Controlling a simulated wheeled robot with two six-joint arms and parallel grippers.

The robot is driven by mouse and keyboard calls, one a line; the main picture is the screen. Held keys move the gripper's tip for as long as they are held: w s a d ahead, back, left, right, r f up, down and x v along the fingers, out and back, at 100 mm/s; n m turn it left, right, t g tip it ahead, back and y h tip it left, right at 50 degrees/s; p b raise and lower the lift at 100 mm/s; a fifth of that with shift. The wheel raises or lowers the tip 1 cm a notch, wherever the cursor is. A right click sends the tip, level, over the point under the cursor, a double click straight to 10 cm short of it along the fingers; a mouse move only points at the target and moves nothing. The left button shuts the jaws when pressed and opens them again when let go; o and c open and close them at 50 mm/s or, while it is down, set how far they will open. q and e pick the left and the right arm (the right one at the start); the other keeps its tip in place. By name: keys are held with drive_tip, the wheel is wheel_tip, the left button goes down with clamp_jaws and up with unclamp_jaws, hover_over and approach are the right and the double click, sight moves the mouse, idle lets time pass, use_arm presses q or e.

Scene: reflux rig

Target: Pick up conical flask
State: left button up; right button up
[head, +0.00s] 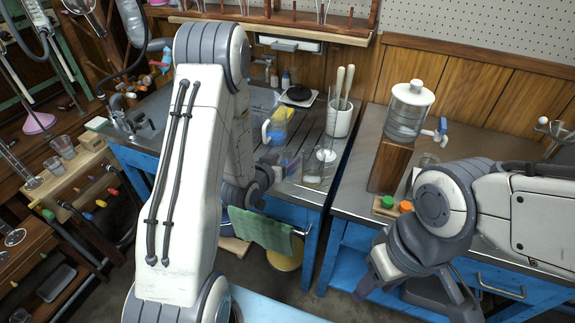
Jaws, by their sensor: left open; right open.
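A small clear glass vessel with blue liquid (290,166), which looks like the conical flask, stands on the grey bench top near its front edge. Its outline is partly hidden, so I cannot be sure of its shape. My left gripper (270,170) is open just to the left of this vessel; I cannot tell whether its fingers touch or surround the glass. My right gripper (448,300) is open, low in front of the right-hand bench, and no glassware shows in it.
A clear glass container (318,172) stands close to the right of the blue liquid. A lidded dispenser (407,110) sits on a wooden block. A green towel (262,230) hangs at the bench front.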

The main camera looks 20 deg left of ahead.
use_arm(q)
drive_tip(key=shift+x, duration=3.2)
drive_tip(key=shift+d, duration=0.1)
clamp_jaws()
